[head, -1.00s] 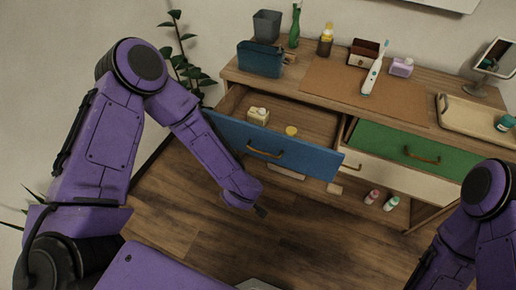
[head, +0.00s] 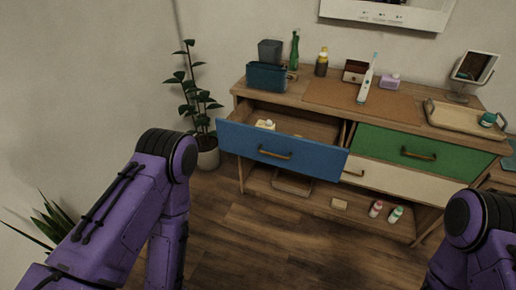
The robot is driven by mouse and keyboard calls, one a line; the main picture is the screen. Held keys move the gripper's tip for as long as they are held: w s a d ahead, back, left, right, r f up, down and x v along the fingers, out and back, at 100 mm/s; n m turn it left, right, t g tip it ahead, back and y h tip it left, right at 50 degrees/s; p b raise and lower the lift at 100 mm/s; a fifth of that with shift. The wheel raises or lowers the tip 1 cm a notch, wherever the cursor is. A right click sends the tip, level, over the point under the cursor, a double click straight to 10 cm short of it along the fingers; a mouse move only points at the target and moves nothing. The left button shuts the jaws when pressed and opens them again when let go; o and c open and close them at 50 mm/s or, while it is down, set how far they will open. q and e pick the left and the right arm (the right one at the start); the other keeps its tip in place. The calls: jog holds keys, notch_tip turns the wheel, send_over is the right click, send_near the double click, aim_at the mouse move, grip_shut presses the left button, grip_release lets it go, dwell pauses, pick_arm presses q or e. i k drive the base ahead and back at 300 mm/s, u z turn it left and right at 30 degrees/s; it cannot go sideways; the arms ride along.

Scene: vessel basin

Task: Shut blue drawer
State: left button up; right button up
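The blue drawer (head: 282,152) stands pulled out at the left of the wooden dresser, with a brass handle (head: 275,154) on its front. A small cream item (head: 265,125) shows inside it, and the rest of the inside is partly hidden by the front. My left arm comes in at the lower left, apart from the drawer, and its gripper is out of the picture. My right arm shows at the lower right edge, and its gripper is out of the picture too.
A green drawer (head: 405,152) and a cream drawer (head: 390,180) are to the right. Bottles stand on the low shelf. A potted plant (head: 192,100) stands left of the dresser. The wooden floor (head: 270,235) in front is clear.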

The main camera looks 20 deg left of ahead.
aim_at(320, 153)
jog(key=u, duration=0.5)
jog(key=i, duration=1.4)
jog(key=z, duration=0.95)
jog(key=k, duration=0.85)
jog(key=u, duration=0.8)
